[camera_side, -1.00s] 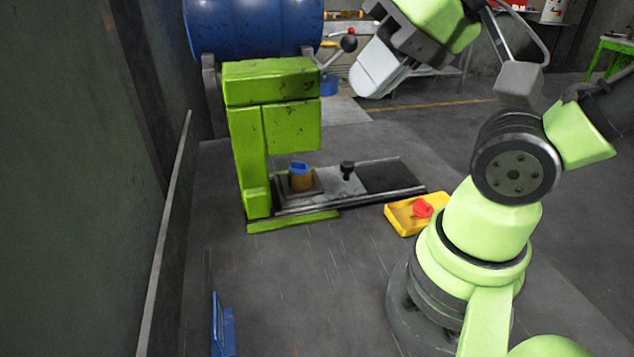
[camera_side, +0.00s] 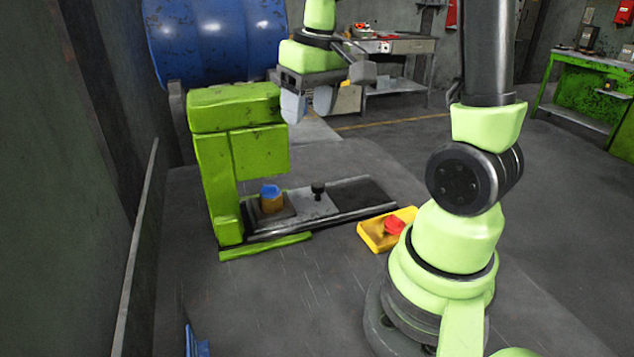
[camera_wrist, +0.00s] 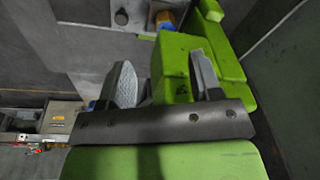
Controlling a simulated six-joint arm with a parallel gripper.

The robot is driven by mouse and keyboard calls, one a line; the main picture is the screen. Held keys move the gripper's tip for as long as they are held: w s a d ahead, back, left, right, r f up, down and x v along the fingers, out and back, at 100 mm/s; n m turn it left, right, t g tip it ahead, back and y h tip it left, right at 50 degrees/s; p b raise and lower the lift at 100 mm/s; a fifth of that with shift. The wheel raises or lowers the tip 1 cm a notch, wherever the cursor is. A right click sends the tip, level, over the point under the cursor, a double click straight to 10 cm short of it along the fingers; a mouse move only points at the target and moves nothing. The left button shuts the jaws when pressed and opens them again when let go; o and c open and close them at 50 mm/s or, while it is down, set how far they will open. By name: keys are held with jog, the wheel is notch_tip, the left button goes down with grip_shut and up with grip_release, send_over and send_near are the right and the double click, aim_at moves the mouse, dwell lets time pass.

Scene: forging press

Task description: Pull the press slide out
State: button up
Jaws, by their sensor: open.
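The green press (camera_side: 226,152) stands left of centre in the side view, and its head also shows in the wrist view (camera_wrist: 172,62). The metal press slide (camera_side: 304,205) lies low in its rails, with a black knob (camera_side: 318,190) standing up from it; the knob also shows in the wrist view (camera_wrist: 121,17). A brown block with a blue top (camera_side: 271,198) stands on the slide's left end, under the press head. My gripper (camera_side: 308,108) is open and empty, pointing down, high above the slide beside the press head's right side.
A yellow tray (camera_side: 365,237) with a red piece (camera_side: 394,225) lies right of the rails. A blue drum (camera_side: 212,38) is behind the press. A blue object (camera_side: 194,343) is at the bottom edge.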

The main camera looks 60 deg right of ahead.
jog(key=g, duration=0.2)
send_over(318, 184)
jog(key=s+a, duration=0.2)
notch_tip(318, 184, down, 7)
notch_tip(318, 184, down, 4)
jog(key=w+d+n, duration=0.2)
jog(key=n, duration=0.2)
notch_tip(318, 184, down, 10)
jog(key=shift+r, duration=0.25)
